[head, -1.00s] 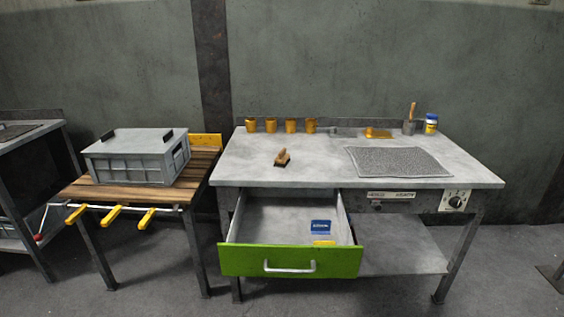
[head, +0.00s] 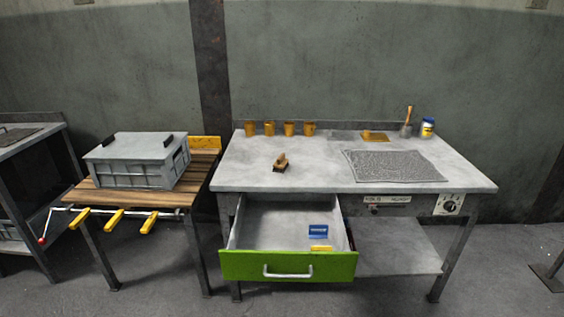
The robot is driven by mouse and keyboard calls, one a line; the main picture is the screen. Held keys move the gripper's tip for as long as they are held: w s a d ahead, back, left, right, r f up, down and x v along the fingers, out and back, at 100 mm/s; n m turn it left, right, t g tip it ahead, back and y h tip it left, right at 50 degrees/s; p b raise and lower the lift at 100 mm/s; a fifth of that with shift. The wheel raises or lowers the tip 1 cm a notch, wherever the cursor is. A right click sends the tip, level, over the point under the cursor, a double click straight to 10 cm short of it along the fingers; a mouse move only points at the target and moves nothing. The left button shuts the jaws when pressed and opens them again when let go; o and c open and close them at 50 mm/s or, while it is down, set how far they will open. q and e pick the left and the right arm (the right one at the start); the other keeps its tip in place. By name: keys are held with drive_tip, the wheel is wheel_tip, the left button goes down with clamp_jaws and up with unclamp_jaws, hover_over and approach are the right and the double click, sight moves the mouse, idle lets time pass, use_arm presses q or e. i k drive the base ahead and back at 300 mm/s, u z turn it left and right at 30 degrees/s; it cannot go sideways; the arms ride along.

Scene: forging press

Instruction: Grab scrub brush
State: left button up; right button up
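A small scrub brush (head: 281,162) with a tan wooden body and dark bristles sits on the grey worktable (head: 240,175), left of the middle of its top. Nothing touches it and the surface around it is clear. Neither of my grippers shows in the head view.
An open drawer with a green front (head: 288,266) juts out below the table's left half, holding a blue packet (head: 317,231). A grey mat (head: 394,166) lies to the right. Several brass cups (head: 269,128) line the back edge. A grey crate (head: 137,162) stands on the left bench.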

sight(281, 164)
drive_tip(key=z, duration=0.9)
drive_tip(key=i, duration=1.45)
drive_tip(key=u, duration=2)
